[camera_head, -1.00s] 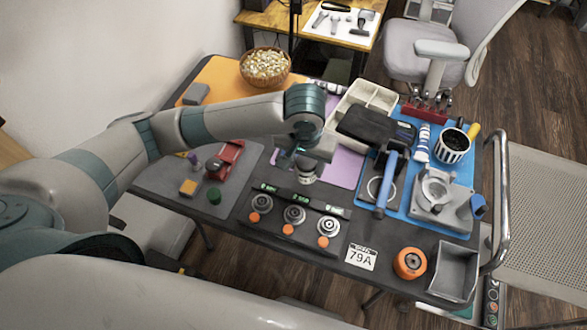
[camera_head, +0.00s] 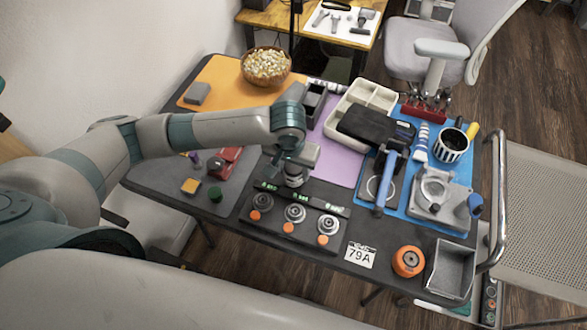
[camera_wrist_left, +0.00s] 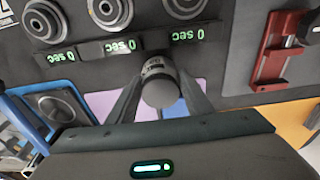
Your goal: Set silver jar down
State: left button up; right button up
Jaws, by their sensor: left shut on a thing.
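My left gripper (camera_head: 294,167) is shut on the silver jar (camera_head: 294,180), a small grey cylinder, just behind the strip of green timers. In the left wrist view the jar (camera_wrist_left: 160,90) sits between the two fingertips (camera_wrist_left: 160,97), its round end facing the camera. The timers show beyond it there. The gripper hides part of the jar in the head view. Whether its base touches the surface below cannot be told. My right gripper is not in view.
The black station (camera_head: 290,228) has three round silver plates and orange knobs. A purple mat (camera_head: 340,160) lies behind right, near a beige tray (camera_head: 345,103). A red vise-like thing (camera_head: 226,160) stands left. A blue mat (camera_head: 400,212) holds tools and a striped cup (camera_head: 453,146).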

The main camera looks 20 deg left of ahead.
pick_arm(q)
jog(key=shift+f, duration=0.3)
jog(key=o, duration=1.1)
jog(key=shift+f, duration=0.15)
jog(key=shift+o, duration=0.2)
